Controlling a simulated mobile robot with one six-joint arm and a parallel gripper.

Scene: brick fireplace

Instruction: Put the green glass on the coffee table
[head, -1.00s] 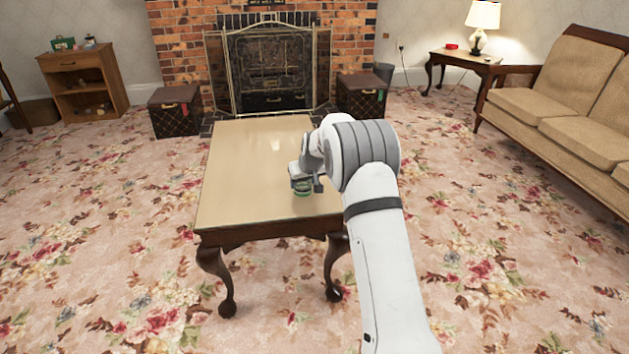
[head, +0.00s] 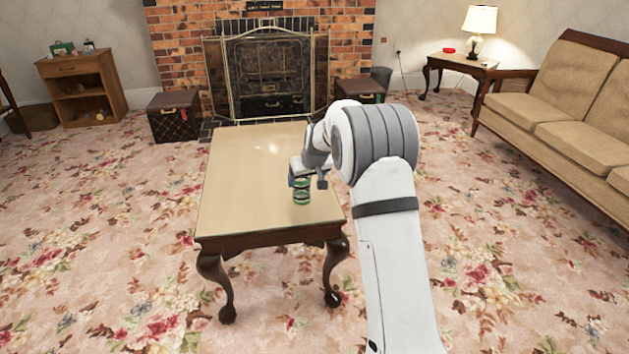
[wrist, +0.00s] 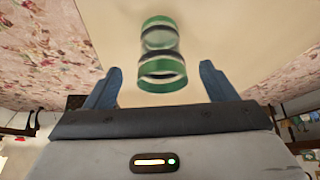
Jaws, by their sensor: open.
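The green glass (head: 302,196) stands upright on the coffee table (head: 240,190), near its front right part. It is clear with green and dark bands. In the wrist view the glass (wrist: 160,55) shows between and just beyond my open fingers, apart from both. My gripper (head: 306,182) is open and empty, just above and behind the glass in the head view. Its two blue fingers (wrist: 159,84) are spread wide in the wrist view. The coffee table's pale top also shows in the wrist view (wrist: 215,40).
The rest of the tabletop is bare. A brown trunk (head: 174,116) and another trunk (head: 358,91) flank the fireplace (head: 268,75) behind the table. A beige sofa (head: 570,110) stands at the right. Flowered carpet around the table is clear.

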